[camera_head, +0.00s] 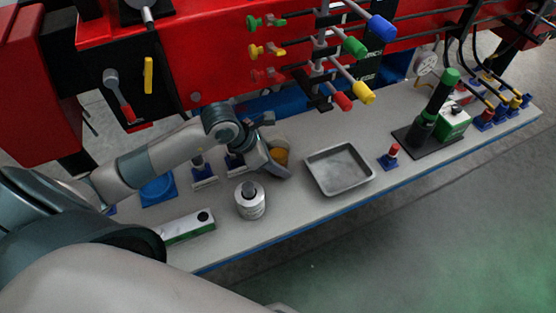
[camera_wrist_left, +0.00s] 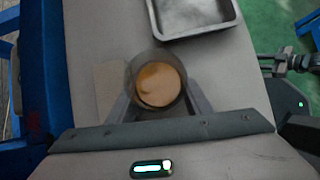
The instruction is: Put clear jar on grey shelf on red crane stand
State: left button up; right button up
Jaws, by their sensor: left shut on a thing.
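The clear jar (camera_head: 281,156) has see-through dark walls and orange-tan contents. My left gripper (camera_head: 277,161) is shut around it, over the middle of the grey shelf (camera_head: 310,212). In the left wrist view the jar (camera_wrist_left: 157,84) sits between the two fingers, seen from above with its round mouth facing the camera. It looks upright. I cannot tell whether its base touches the shelf. A dark jointed part at the right edge of the left wrist view looks like my right gripper (camera_wrist_left: 284,64); its jaw state is unclear.
A grey metal tray (camera_head: 340,169) lies just right of the jar. A white canister (camera_head: 250,201) and a white-green box (camera_head: 188,228) stand left and in front. A small red-topped piece (camera_head: 391,155) is beyond the tray. Coloured levers (camera_head: 345,88) overhang the shelf's rear.

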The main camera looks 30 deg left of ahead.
jog(key=shift+s+a, duration=0.1)
pick_arm(q)
jog(key=o, duration=0.9)
jog(key=shift+f, duration=0.1)
jog(key=shift+o, duration=0.6)
pick_arm(e)
jog(key=shift+s+d+f, duration=0.2)
jog(key=shift+s+d, duration=0.1)
jog(key=shift+d, duration=0.2)
jog(key=shift+r, duration=0.15)
